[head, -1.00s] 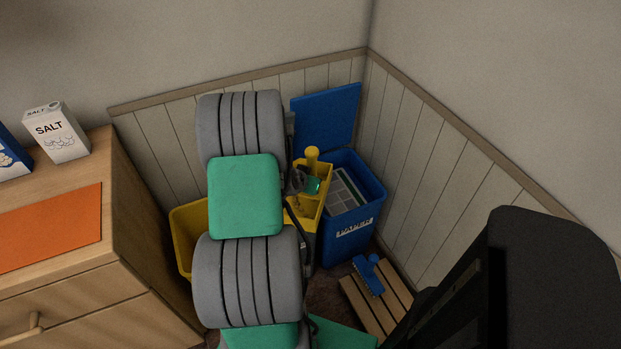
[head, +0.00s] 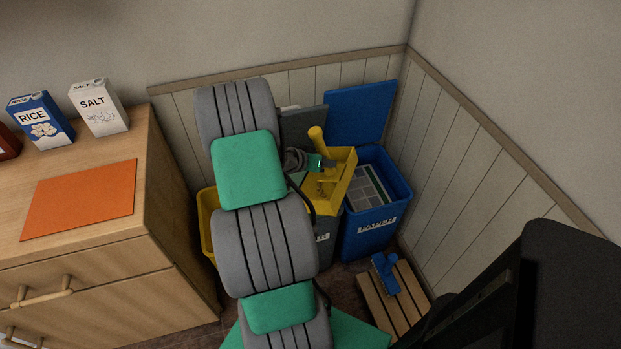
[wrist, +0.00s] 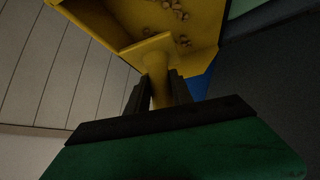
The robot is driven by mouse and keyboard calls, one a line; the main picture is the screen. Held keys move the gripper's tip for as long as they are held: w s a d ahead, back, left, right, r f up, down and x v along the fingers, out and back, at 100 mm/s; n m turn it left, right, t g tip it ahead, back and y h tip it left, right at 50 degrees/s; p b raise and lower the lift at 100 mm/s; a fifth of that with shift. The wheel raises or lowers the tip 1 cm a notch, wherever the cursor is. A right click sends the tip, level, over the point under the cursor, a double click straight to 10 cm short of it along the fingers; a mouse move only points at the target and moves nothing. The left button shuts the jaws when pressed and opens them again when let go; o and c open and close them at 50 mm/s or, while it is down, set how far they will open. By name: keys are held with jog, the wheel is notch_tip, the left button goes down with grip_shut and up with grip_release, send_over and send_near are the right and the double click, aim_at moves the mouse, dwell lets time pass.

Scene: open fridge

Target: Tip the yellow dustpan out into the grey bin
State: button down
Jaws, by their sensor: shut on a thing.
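The yellow dustpan (head: 341,184) is above the grey bin (head: 327,238) in the head view, with small brown bits lying in its pan. My gripper (head: 322,163) is shut on the dustpan's handle (head: 317,139). In the wrist view the handle (wrist: 155,68) sits between my two dark fingers (wrist: 158,92), and the bits (wrist: 175,10) show in the pan. The grey bin's lid (head: 303,128) stands open behind it. My arm and the dustpan hide most of the bin's opening. I cannot tell how far the dustpan is tilted.
An open blue bin (head: 402,187) stands close on the right, and a yellow bin (head: 207,222) is partly hidden at the left. A blue brush (head: 385,273) lies on a slatted wooden board (head: 408,300). A wooden cabinet (head: 180,215) stands left. Panelled walls meet behind the bins.

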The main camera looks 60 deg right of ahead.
jog(key=shift+w, duration=0.1)
jog(key=shift+w+a+r+n+g+h+b, duration=0.15)
jog(key=shift+w+a+r+n+g+b, duration=0.2)
jog(key=shift+w, duration=0.45)
jog(key=shift+w+r+n+g+h+b, duration=0.15)
jog(key=shift+w+r+g+b, duration=0.15)
jog(key=shift+w+r+g, duration=0.4)
jog(key=shift+w+f, duration=0.1)
jog(key=shift+f, duration=0.1)
jog(key=w, duration=0.1)
jog(key=w+g+b, duration=0.1)
jog(key=w+n, duration=0.1)
jog(key=shift+w+a+r+g+h+b, duration=0.2)
jog(key=shift+w+r+g+h+b, duration=0.1)
jog(key=shift+r+b, duration=0.1)
